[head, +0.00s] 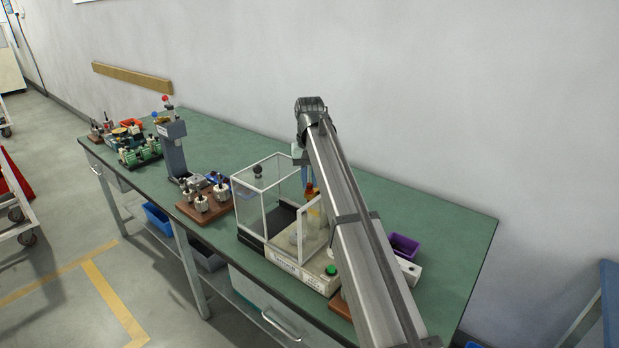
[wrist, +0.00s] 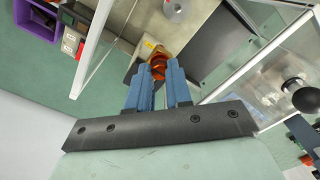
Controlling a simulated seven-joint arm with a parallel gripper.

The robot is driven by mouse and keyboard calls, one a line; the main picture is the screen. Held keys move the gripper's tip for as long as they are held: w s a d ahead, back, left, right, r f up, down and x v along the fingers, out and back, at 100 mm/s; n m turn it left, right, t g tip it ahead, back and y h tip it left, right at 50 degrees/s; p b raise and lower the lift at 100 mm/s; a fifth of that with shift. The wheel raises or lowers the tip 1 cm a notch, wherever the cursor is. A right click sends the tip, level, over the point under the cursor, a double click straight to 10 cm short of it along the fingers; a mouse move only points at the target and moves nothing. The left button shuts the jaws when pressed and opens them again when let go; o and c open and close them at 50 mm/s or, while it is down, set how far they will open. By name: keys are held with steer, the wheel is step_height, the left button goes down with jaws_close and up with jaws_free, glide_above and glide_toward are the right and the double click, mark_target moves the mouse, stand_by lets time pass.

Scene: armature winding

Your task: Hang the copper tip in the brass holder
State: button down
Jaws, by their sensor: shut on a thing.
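My gripper (wrist: 157,72) shows in the wrist view with two blue fingers on either side of an orange-copper piece, which looks like the copper tip (wrist: 158,66). The fingers are shut on it, and they partly cover it. In the head view my arm hides most of the gripper, and an orange piece (head: 310,188) shows just left of the arm, by the clear-walled case. A yellowish part shows just beyond the fingertips in the wrist view. I cannot tell whether it is the brass holder or whether the tip touches it.
The clear-walled case (head: 249,205) stands close by, its panels near my gripper. A purple bin (head: 404,246) lies right of my arm. A wooden block with metal parts (head: 196,214) and a grey press (head: 172,150) stand to the left. The back right of the green bench (head: 445,222) is clear.

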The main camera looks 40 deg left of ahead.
stand_by(0.3)
steer(key=c, duration=1)
jaws_free()
steer(key=shift+o, duration=0.2)
steer(key=shift+r, duration=0.1)
steer(key=shift+r, duration=2.15)
steer(key=shift+r, duration=0.1)
